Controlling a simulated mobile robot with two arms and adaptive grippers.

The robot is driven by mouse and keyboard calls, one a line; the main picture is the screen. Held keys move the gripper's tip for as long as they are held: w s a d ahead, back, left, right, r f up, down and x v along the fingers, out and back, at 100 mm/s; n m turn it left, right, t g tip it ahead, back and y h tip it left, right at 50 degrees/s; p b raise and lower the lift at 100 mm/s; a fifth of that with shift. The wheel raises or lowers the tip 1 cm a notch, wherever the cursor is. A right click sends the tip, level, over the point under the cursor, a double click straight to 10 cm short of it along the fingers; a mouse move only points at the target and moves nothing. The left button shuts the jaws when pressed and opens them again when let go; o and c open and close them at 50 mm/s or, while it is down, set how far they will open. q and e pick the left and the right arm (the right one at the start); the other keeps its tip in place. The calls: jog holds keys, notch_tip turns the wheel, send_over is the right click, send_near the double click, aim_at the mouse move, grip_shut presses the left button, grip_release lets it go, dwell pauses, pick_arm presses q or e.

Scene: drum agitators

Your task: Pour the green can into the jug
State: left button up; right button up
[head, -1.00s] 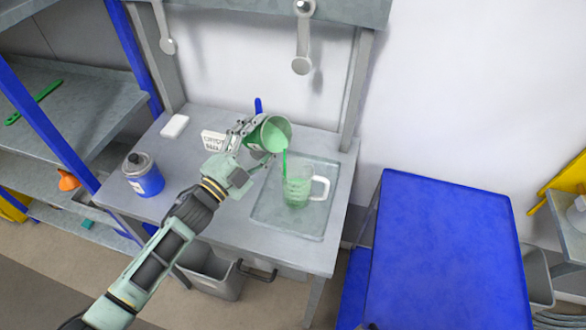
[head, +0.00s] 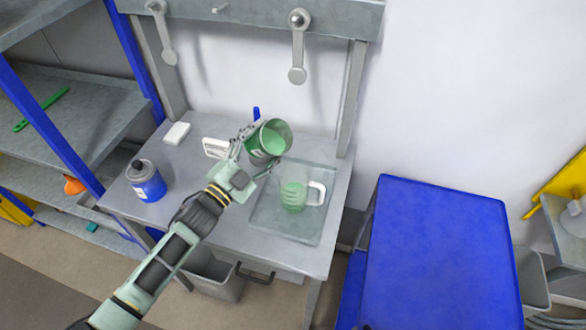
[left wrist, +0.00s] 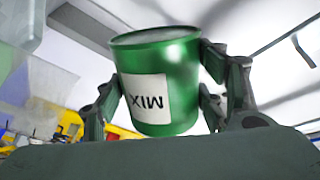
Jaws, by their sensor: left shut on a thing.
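The green can (head: 267,141) is held by my left gripper (head: 255,148) above the bench, left of and behind the jug. It is tilted, its open mouth facing the camera, with green liquid showing inside. In the left wrist view the can (left wrist: 183,75), with a white "MIX" label, sits between the fingers (left wrist: 165,100). The clear jug (head: 294,194) with a white handle stands upright in a shallow tray (head: 265,222) and has green liquid in it. No stream shows between can and jug. My right gripper is not in view.
A blue can with a grey top (head: 146,181) stands at the bench's left. A white block (head: 176,134) and a small white device (head: 214,148) lie at the back. A blue table (head: 437,255) stands at right.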

aim_at(268, 139)
pick_arm(q)
jog(key=shift+a+f, duration=0.15)
jog(key=shift+f, duration=0.25)
jog(key=shift+w, duration=0.15)
jog(key=shift+w+d+r+n+y+p, duration=0.15)
jog(key=shift+d+r+n+y+p, duration=0.25)
jog(key=shift+n+p, duration=0.4)
jog(key=w+a+f+n, duration=0.1)
jog(key=n, duration=0.1)
jog(key=a+n+p, duration=0.1)
jog(key=n, duration=0.1)
jog(key=w+f+n+y, duration=0.1)
jog(key=n, duration=0.1)
jog(key=shift+w+a+f+g, duration=0.3)
jog(key=shift+a, duration=0.1)
jog(key=shift+w+a+r+n+p, duration=0.1)
jog(key=shift+w+a+n+p, duration=0.2)
jog(key=shift+n+p, duration=0.55)
jog(key=shift+a+n, duration=0.1)
jog(key=shift+n, duration=0.25)
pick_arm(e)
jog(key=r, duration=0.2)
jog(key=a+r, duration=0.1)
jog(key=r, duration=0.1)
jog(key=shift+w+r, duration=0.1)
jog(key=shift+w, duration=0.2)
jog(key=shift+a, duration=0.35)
